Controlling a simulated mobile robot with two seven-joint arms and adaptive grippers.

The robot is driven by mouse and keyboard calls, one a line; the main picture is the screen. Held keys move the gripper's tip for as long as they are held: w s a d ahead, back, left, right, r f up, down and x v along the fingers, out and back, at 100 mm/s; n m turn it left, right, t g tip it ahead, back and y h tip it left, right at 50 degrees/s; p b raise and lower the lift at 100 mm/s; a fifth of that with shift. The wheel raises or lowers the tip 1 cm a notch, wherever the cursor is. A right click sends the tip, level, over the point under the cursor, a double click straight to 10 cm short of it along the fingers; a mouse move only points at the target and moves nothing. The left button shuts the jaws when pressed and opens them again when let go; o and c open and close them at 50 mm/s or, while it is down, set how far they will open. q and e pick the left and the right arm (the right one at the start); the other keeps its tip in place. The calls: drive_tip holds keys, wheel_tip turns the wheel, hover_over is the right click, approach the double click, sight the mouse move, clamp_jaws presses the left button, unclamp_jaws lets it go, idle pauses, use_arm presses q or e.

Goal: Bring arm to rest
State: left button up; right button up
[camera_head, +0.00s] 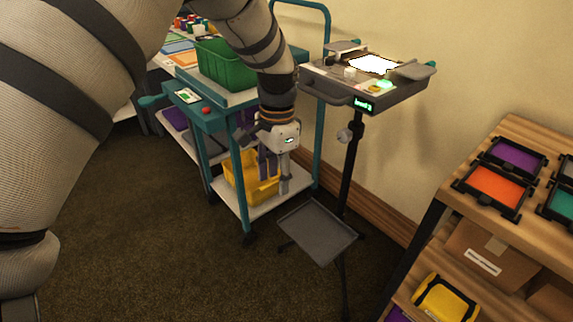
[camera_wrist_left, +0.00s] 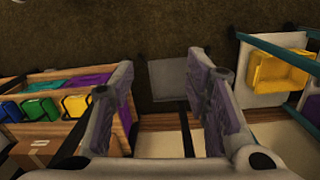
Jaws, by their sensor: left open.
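My left arm comes in from the left in the head view and reaches across to the cart. My left gripper (camera_head: 272,180) hangs fingers down in front of the teal cart (camera_head: 322,130), above the floor. Its two fingers (camera_wrist_left: 165,95) are apart in the left wrist view, and nothing shows between them but floor, a grey plate and wall. My right gripper is in neither view.
A yellow bin (camera_head: 236,188) sits on the cart's lower shelf, a green bin (camera_head: 222,68) higher up. A stand with a lit device (camera_head: 335,90) and a low grey plate (camera_head: 316,232) is close right. A wooden shelf (camera_head: 510,135) stands farther right. Carpet is clear in front.

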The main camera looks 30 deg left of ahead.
use_arm(q)
drive_tip(key=s+d+f+n, duration=0.2)
drive_tip(key=s+f+n, duration=0.1)
drive_tip(key=s+f, duration=1.2)
drive_tip(key=s+d+f+n, duration=0.1)
drive_tip(key=s+f, duration=0.1)
drive_tip(key=s, duration=0.8)
drive_tip(key=s+d+f+n, duration=0.1)
drive_tip(key=s+f+n, duration=0.1)
drive_tip(key=s, duration=0.9)
drive_tip(key=shift+f+g, duration=0.15)
drive_tip(key=shift+g, duration=0.25)
drive_tip(key=shift+s+d, duration=0.1)
